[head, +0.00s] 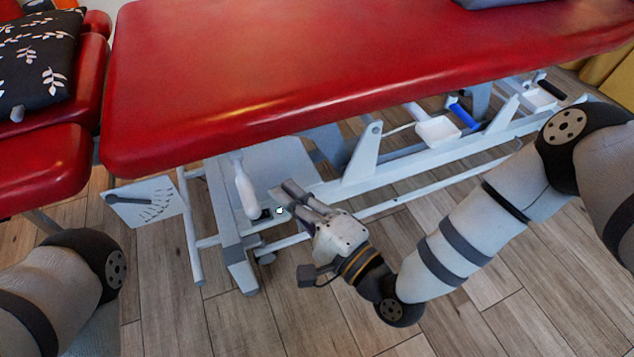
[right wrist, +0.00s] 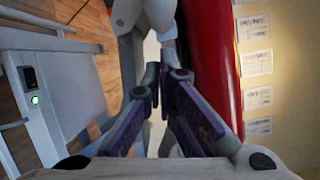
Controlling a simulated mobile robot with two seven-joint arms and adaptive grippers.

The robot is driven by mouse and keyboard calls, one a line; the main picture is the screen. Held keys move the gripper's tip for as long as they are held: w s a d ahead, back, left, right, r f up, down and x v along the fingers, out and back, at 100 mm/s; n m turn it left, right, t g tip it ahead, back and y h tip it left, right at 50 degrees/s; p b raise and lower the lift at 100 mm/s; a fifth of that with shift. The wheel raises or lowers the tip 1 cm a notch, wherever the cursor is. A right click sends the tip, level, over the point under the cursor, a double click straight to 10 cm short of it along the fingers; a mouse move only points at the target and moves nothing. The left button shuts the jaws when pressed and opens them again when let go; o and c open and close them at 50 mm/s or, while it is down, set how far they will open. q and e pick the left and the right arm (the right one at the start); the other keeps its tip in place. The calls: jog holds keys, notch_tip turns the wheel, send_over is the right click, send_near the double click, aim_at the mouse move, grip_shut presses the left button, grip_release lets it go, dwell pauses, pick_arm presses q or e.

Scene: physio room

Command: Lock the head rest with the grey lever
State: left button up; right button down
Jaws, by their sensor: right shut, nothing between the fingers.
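A pale grey lever (head: 245,190) stands nearly upright under the table's left end, its lower end near a dark pivot on the frame. The head rest (head: 45,160) is the red padded section at the far left, with a dark leaf-patterned pillow on it. My right gripper (head: 284,191) is just right of the lever, apart from it, shut and empty. In the right wrist view its fingers (right wrist: 165,76) point at pale, rounded parts; I cannot tell whether these are the lever. My left gripper is out of view.
The red table top (head: 330,70) overhangs the white frame (head: 375,175). A plate with an angle scale (head: 145,203) hangs at the left. A blue-handled pedal (head: 463,117) and a black-handled one (head: 551,90) sit farther right. Floor in front is clear.

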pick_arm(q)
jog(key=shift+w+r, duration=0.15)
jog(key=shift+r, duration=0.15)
pick_arm(e)
jog(key=shift+s+a+h, duration=0.3)
jog(key=shift+s+a, duration=0.4)
jog(key=shift+a, duration=0.2)
jog(key=shift+s, duration=0.1)
